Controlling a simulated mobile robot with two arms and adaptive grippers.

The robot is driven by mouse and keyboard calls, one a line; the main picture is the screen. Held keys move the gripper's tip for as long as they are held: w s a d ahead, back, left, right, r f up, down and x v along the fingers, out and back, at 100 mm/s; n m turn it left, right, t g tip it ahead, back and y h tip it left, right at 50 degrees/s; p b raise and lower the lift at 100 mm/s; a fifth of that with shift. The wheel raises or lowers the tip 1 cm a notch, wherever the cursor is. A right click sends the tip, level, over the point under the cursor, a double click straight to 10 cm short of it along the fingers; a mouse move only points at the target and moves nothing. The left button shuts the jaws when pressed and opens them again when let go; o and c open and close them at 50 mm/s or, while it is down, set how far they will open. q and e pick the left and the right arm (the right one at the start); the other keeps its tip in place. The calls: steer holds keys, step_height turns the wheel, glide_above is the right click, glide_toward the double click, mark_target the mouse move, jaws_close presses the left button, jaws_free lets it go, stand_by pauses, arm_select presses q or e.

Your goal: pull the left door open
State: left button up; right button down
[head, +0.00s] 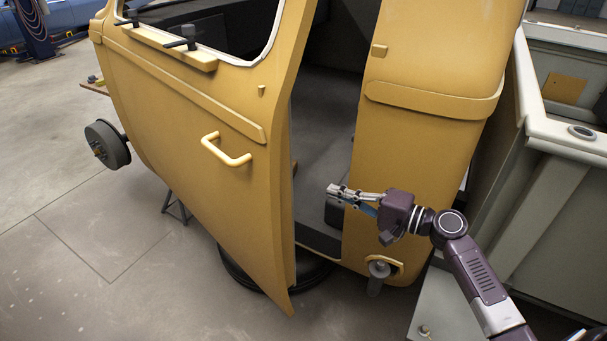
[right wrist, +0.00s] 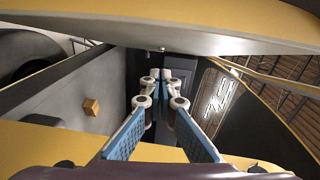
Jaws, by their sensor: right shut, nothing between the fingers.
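The yellow left door (head: 200,130) of the car shell stands ajar. A gap shows the grey cabin floor (head: 325,125) between the door's rear edge and the yellow rear body panel (head: 425,60). The door's yellow bar handle (head: 226,150) is on its outer face, with nothing on it. My right gripper (head: 333,190) is shut and empty, at the gap in front of the rear panel, with its fingers pointing left toward the door's edge. In the right wrist view its fingers (right wrist: 161,88) reach between yellow panel edges. My left gripper is not in view.
A grey car body (head: 560,190) stands close on the right, beside my right arm. A wheel hub (head: 107,145) sticks out at the left of the shell. A black tyre (head: 265,275) lies under the door. The floor at the lower left (head: 100,270) is clear.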

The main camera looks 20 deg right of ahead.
steer(key=w+a+r+p, duration=0.3)
steer(key=w+a+p, duration=0.2)
steer(key=a, duration=0.4)
steer(key=shift+w+t+y, duration=0.3)
steer(key=shift+w+y, duration=0.1)
steer(key=shift+w, duration=0.25)
